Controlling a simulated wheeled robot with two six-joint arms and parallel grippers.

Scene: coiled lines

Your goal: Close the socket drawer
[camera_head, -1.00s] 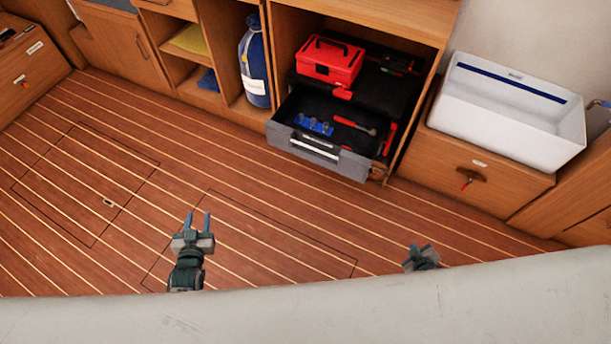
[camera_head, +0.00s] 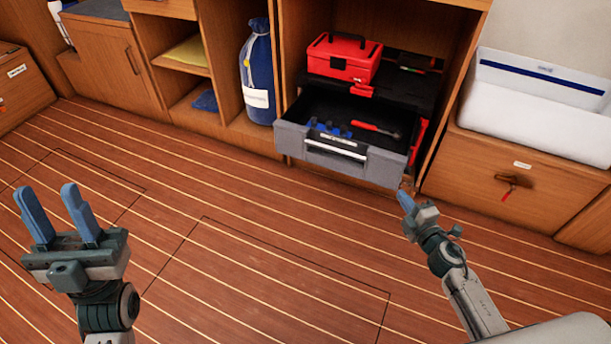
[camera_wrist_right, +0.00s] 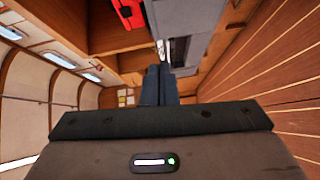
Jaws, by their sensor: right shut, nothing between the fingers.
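The socket drawer (camera_head: 335,149) is pulled out of a black tool chest in the wooden cabinet. It has a grey front with a pale handle, and holds a blue socket rail (camera_head: 328,129) and a red-handled tool (camera_head: 375,130). My right gripper (camera_head: 405,198) is shut and empty, just in front of and below the drawer's right front corner. In the right wrist view its fingers (camera_wrist_right: 159,84) are together, with the grey drawer front (camera_wrist_right: 185,25) close above them. I cannot tell whether they touch. My left gripper (camera_head: 55,212) is open and empty over the floor, far left of the drawer.
A red toolbox (camera_head: 342,58) sits on top of the chest. A white bin (camera_head: 535,110) stands on the cabinet to the right. A blue bag (camera_head: 256,80) stands in the compartment to the left. The plank floor (camera_head: 230,225) in front is clear.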

